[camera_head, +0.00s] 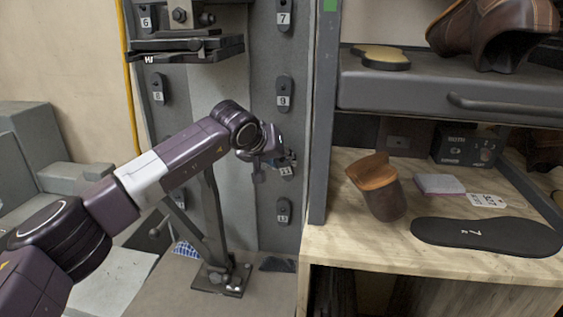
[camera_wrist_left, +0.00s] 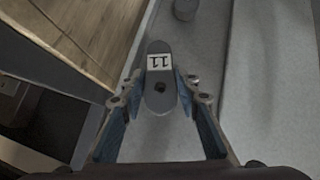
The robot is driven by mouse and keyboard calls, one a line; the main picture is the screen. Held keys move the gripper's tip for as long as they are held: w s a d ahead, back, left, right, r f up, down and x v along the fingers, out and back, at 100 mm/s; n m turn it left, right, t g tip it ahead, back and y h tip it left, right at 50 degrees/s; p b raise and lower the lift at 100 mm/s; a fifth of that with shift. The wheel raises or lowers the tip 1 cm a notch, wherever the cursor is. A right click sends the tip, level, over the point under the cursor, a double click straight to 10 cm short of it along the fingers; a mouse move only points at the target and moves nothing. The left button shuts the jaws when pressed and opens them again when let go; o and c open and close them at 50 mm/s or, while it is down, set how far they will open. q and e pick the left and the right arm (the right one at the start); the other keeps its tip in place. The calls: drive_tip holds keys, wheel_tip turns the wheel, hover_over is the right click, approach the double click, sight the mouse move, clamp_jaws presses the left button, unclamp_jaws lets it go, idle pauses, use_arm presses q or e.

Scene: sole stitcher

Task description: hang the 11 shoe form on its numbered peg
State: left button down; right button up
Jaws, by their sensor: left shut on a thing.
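The peg plate marked 11 (camera_head: 286,171) is on the grey column, partly hidden by my left gripper (camera_head: 282,160). In the left wrist view the grey oval plate with its white 11 label (camera_wrist_left: 159,62) and a dark round spot lies between the two fingers of my left gripper (camera_wrist_left: 162,80). The fingers sit against its two sides and appear shut on it; the exact contact is unclear. A brown shoe form (camera_head: 380,190) with a wooden top leans on the wooden bench, apart from the gripper; no number on it is readable. My right gripper is not visible.
Pegs 9 (camera_head: 284,95) and 13 (camera_head: 284,210) are above and below on the column. The wooden bench (camera_head: 330,245) holds a dark sole (camera_head: 487,237), a 275 tag (camera_head: 487,200) and a small pad (camera_head: 440,184). A shelf upright (camera_head: 322,110) stands close right of the gripper.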

use_arm(q)
drive_tip(key=shift+w+d+r+p, duration=0.1)
drive_tip(key=shift+w+p, duration=0.35)
drive_tip(key=shift+w, duration=0.05)
drive_tip(key=shift+w+d+r+p, duration=0.1)
drive_tip(key=shift+w+p, duration=0.3)
drive_tip(key=shift+w, duration=0.1)
idle(0.6)
drive_tip(key=c, duration=1.4)
unclamp_jaws()
